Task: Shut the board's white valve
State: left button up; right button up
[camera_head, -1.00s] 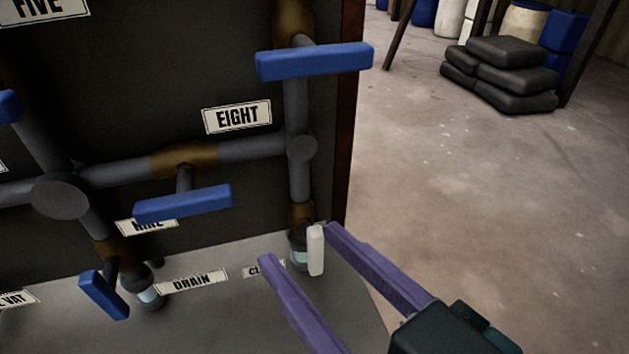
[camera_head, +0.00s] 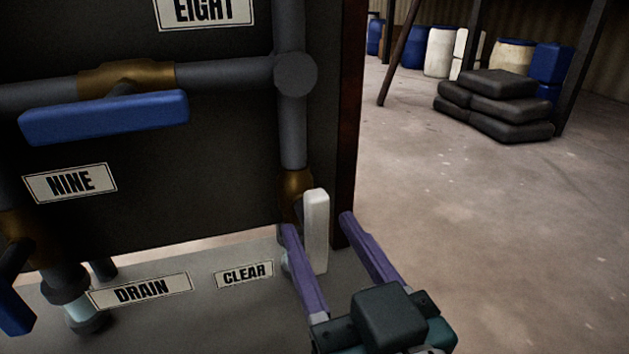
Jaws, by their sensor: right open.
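The white valve handle (camera_head: 316,230) is at the lower right of the dark pipe board (camera_head: 200,130). It stands upright, in line with the vertical pipe, in front of its brass valve body (camera_head: 294,190). My right gripper (camera_head: 318,222) is open, with its two purple fingers pointing at the board. One finger is left of the white handle and the other is right of it, with a gap on the right side. Whether the left finger touches the handle I cannot tell. The pipe end below the valve is partly hidden by the left finger. My left gripper is not in view.
Labels NINE (camera_head: 70,183), DRAIN (camera_head: 140,290) and CLEAR (camera_head: 243,274) show. Dark sacks (camera_head: 497,105) and drums stand far back; the floor between is clear.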

jog(key=shift+x, duration=1.4)
grip_shut()
